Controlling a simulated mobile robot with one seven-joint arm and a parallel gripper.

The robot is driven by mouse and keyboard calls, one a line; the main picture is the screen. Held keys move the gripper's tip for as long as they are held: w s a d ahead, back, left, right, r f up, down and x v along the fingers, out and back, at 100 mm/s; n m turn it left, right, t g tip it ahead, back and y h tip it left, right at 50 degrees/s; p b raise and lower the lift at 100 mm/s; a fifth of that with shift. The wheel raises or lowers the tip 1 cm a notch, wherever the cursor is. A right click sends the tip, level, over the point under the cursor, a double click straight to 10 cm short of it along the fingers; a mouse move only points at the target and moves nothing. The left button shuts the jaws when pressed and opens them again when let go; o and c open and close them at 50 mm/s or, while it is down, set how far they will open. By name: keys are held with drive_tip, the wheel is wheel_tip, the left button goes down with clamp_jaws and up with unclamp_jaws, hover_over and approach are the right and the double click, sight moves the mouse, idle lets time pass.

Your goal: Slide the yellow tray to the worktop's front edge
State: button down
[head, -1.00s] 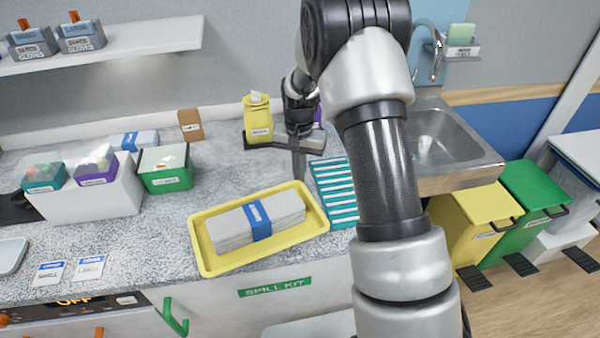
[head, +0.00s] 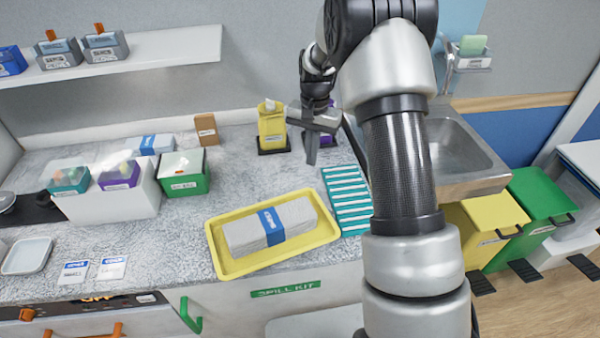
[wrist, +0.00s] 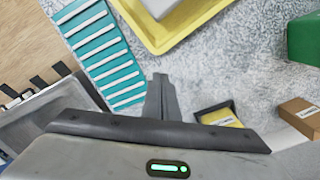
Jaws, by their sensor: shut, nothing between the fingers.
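The yellow tray (head: 214,232) lies on the speckled worktop (head: 150,250) near its front edge in the head view. A grey folded bundle with a blue band (head: 270,225) lies in it. The tray's corner also shows at the top of the wrist view (wrist: 160,46). My gripper (head: 311,158) is shut and empty, pointing down above the worktop behind the tray, apart from it. Its fingers show together in the wrist view (wrist: 161,85). The exact height of the fingertips is hard to tell.
A teal-and-white striped mat (head: 347,200) lies right of the tray, with the sink (head: 450,150) beyond. A yellow container (head: 271,127) stands behind, beside my gripper. A green box (head: 185,173) and a white bin (head: 110,203) stand left. Worktop between tray and green box is clear.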

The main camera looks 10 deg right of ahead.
sight(288, 196)
drive_tip(key=w+f+b, duration=0.1)
drive_tip(key=w+f+m+b, duration=0.1)
drive_tip(key=f, duration=0.1)
drive_tip(key=w+f+m+g+y+b, duration=0.1)
drive_tip(key=w+f, duration=0.1)
drive_tip(key=shift+d+f, duration=0.25)
drive_tip(key=shift+d, duration=0.1)
drive_tip(key=shift+s+a+r, duration=0.15)
drive_tip(key=shift+s+a, duration=0.15)
drive_tip(key=shift+a, duration=0.05)
drive_tip(key=s+a, duration=0.3)
drive_tip(key=s, duration=0.1)
drive_tip(key=s+a+p, duration=0.1)
drive_tip(key=s+a, duration=0.3)
drive_tip(key=shift+a, duration=0.25)
drive_tip(key=shift+s+f+p, duration=0.15)
drive_tip(key=shift+f+p, duration=0.15)
drive_tip(key=shift+f+b, duration=0.3)
drive_tip(key=shift+f, duration=0.2)
drive_tip(key=shift+f, duration=0.15)
